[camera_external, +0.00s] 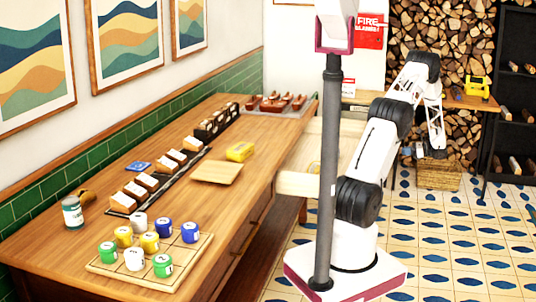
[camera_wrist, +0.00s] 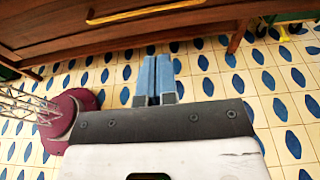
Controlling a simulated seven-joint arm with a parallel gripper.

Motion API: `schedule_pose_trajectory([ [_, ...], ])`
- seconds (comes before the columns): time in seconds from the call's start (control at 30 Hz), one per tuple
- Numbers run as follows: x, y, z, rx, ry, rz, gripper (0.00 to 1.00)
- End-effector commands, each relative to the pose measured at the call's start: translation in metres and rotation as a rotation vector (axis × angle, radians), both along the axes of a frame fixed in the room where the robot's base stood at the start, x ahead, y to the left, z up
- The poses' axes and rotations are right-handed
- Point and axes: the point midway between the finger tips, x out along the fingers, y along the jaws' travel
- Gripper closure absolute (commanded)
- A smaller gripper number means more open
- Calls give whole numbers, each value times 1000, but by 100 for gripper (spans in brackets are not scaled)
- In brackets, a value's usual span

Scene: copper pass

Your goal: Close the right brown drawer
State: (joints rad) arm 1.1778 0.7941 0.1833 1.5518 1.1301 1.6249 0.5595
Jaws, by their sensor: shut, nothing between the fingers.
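In the external view, a pale wooden drawer (camera_external: 298,185) stands pulled out from the far part of the long brown counter. Its outer end is partly hidden behind a grey pole and my arm. My gripper (camera_external: 437,153) hangs at the end of my bent arm, to the right of the drawer and apart from it. In the wrist view, the blue-grey fingers of my gripper (camera_wrist: 158,75) are together, with nothing between them. A brown wooden front with a brass handle (camera_wrist: 145,11) crosses the top of that view, apart from the fingertips. I cannot tell which drawer it is.
The brown counter (camera_external: 190,221) holds a tray of colored cans (camera_external: 152,262), a board (camera_external: 217,172) and a yellow block (camera_external: 240,151). The grey pole (camera_external: 329,170) stands before my arm. A basket (camera_external: 438,176) sits near my gripper. Tiled floor (camera_external: 450,245) is open at right.

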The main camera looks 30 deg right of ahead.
Motion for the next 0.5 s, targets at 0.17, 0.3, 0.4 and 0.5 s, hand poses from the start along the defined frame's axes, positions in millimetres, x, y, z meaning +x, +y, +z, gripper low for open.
schedule_pose_trajectory([
  [0.17, 7, 7, -2, 1, -1, 1, 100],
  [0.3, 17, 17, -4, 1, -1, 1, 100],
  [0.4, 26, 26, -7, 0, 0, 2, 100],
  [0.5, 36, 37, -10, 1, 1, 2, 100],
])
